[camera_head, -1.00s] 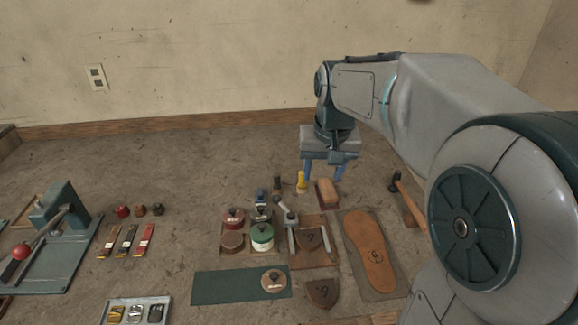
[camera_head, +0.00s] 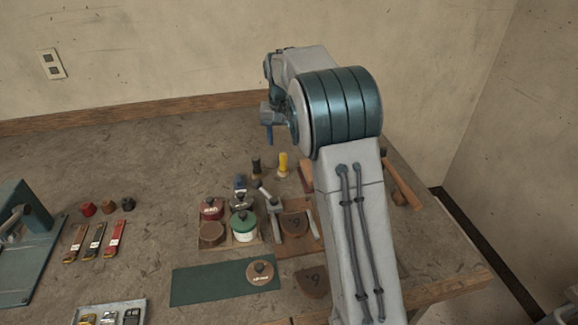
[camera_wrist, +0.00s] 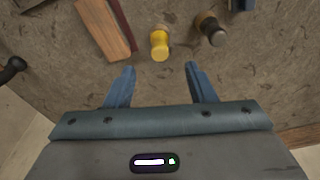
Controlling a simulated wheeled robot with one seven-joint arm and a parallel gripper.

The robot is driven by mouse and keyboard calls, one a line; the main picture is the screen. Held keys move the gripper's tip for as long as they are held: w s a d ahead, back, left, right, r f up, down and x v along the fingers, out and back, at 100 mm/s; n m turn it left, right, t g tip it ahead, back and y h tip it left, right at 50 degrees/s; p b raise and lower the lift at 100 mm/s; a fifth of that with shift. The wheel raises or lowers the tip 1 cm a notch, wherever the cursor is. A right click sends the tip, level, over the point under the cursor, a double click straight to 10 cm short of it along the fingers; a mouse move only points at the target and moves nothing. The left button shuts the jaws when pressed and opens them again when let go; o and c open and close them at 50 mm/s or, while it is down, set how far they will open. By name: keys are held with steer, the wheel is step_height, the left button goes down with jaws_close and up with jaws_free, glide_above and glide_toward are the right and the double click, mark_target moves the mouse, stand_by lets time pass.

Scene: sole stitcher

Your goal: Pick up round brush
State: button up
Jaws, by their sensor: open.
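No piece is plainly marked as the round brush. Two small upright round pieces stand at the back of the bench, and I cannot tell which is the brush. One is yellow with a pale end (camera_head: 283,163), also in the wrist view (camera_wrist: 159,43); the other is black with a tan part (camera_head: 256,166), also in the wrist view (camera_wrist: 211,30). My gripper (camera_wrist: 160,70) is open and empty, with blue fingers. In the wrist view the yellow piece lies just beyond the gap between the fingertips, the black one further right. The head view mostly hides my gripper behind my arm.
A wooden block (camera_wrist: 104,28) lies left of the yellow piece. Tins, including a green-lidded one (camera_head: 244,227), stand in front. A knobbed disc (camera_head: 261,272) rests on a green mat (camera_head: 205,284). A hammer (camera_head: 402,183) lies at right, near the bench edge.

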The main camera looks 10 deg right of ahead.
mark_target(283, 155)
steer(key=f, duration=0.6)
steer(key=w+f, duration=0.1)
steer(key=f, duration=0.1)
steer(key=shift+d+f, duration=0.1)
steer(key=shift+f, duration=0.3)
steer(key=shift+s, duration=0.1)
steer(key=c, duration=1)
